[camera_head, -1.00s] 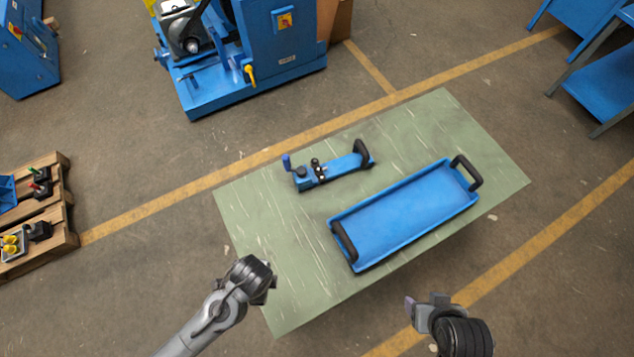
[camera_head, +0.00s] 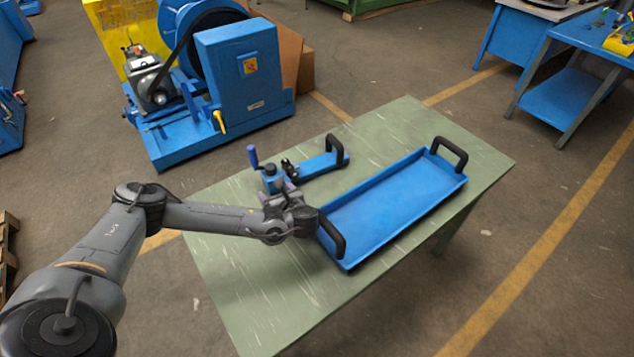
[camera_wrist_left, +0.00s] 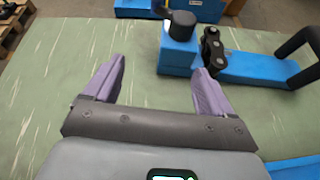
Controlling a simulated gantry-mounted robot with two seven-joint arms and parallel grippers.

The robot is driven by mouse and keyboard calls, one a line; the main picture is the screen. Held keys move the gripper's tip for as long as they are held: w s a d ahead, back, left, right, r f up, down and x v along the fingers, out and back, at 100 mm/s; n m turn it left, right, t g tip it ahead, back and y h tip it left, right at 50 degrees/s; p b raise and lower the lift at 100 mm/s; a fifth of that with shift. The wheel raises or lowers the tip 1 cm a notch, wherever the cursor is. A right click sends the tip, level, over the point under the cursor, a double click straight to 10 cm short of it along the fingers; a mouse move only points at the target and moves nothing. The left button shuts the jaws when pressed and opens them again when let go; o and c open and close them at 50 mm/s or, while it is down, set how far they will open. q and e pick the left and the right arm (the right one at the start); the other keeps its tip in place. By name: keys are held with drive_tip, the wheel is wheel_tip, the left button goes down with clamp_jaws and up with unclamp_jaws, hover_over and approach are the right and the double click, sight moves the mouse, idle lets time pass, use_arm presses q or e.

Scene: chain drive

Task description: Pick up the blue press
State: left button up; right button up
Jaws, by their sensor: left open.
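The blue press (camera_head: 318,166) lies on the green table (camera_head: 240,290), with a black handle at its right end and an upright blue-tipped lever at its left end. In the left wrist view the press (camera_wrist_left: 253,68) is ahead and to the right, with a black knob and black chain-like links on top. My left gripper (camera_head: 280,195) is at the near side of the press's left end in the head view, partly hiding it. In the left wrist view its purple fingers (camera_wrist_left: 155,80) are apart with only table between them; the right finger is close to the press. My right gripper is out of view.
A blue tray (camera_head: 395,205) with black handles lies right of my left gripper, close to it. The table's left and near parts are clear. A blue machine (camera_head: 240,80) stands on the floor behind, and a blue workbench (camera_head: 570,100) stands at right.

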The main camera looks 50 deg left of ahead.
sight(272, 172)
use_arm(q)
drive_tip(key=shift+n, duration=0.3)
drive_tip(key=shift+w+a+f+b, duration=0.1)
drive_tip(key=shift+w+a+b, duration=0.2)
drive_tip(key=shift+w+a, duration=0.5)
drive_tip(key=shift+w+a+f+b, duration=0.1)
drive_tip(key=shift+w+a+b, duration=0.25)
drive_tip(key=shift+a, duration=0.8)
drive_tip(key=shift+w+a+f+b, duration=0.1)
drive_tip(key=shift+w+a+b, duration=0.1)
drive_tip(key=shift+w+a, duration=0.65)
drive_tip(key=shift+r+b+x, duration=0.15)
drive_tip(key=shift+b+x, duration=0.15)
drive_tip(key=shift+x, duration=0.95)
drive_tip(key=shift+r+b+x, duration=0.2)
drive_tip(key=shift+b+x, duration=0.1)
drive_tip(key=shift+x, duration=1)
drive_tip(key=shift+a, duration=0.15)
drive_tip(key=shift+c, duration=0.2)
clamp_jaws()
drive_tip(key=shift+r, duration=0.2)
